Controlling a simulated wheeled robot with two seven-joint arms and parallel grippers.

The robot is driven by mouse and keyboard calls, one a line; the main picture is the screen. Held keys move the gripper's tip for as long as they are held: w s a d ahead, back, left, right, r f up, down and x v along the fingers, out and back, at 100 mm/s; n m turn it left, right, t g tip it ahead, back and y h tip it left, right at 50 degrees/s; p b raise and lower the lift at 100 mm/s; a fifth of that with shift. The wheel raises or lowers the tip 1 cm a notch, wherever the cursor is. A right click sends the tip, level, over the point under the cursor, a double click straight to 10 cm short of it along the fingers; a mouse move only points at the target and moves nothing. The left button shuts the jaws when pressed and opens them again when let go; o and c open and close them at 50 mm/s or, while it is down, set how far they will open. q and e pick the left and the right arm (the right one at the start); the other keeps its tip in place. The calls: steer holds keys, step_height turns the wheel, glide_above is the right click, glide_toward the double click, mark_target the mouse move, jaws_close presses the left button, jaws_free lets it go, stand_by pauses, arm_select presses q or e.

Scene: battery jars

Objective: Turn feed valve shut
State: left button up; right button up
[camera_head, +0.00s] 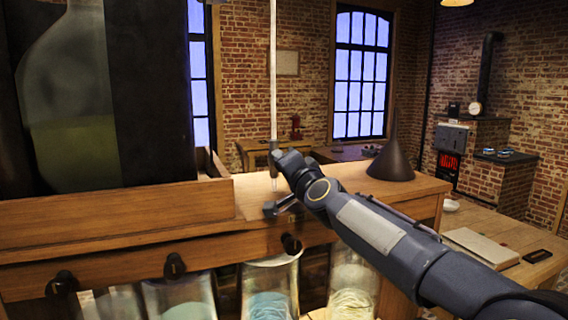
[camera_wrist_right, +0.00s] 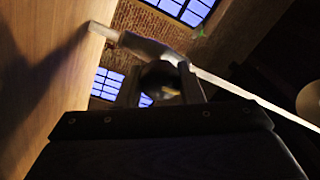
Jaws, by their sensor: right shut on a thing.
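The feed valve (camera_head: 273,146) is a small grey fitting at the lower end of a pale vertical tube (camera_head: 273,70), above the wooden bench. My right gripper (camera_head: 279,158) reaches it from the right. In the right wrist view, the gripper (camera_wrist_right: 160,92) is shut on the valve's dark rounded knob (camera_wrist_right: 160,78), one finger on each side. The valve's grey body (camera_wrist_right: 150,46) and pale tip (camera_wrist_right: 103,30) show just beyond it. I cannot tell how far the valve is turned. My left gripper is out of view.
A wooden tray wall (camera_head: 120,218) and a large bottle (camera_head: 70,100) with greenish liquid stand at left. Several glass jars (camera_head: 268,285) sit below the bench, with black knobs (camera_head: 174,266) above them. A dark funnel (camera_head: 392,155) stands on the bench right of my arm.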

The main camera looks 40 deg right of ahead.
steer(key=shift+f+m, duration=0.15)
steer(key=shift+m, duration=0.55)
steer(key=o, duration=1)
steer(key=shift+s, duration=0.1)
steer(key=v, duration=0.7)
steer(key=shift+s+a, duration=0.1)
steer(key=shift+s, duration=0.2)
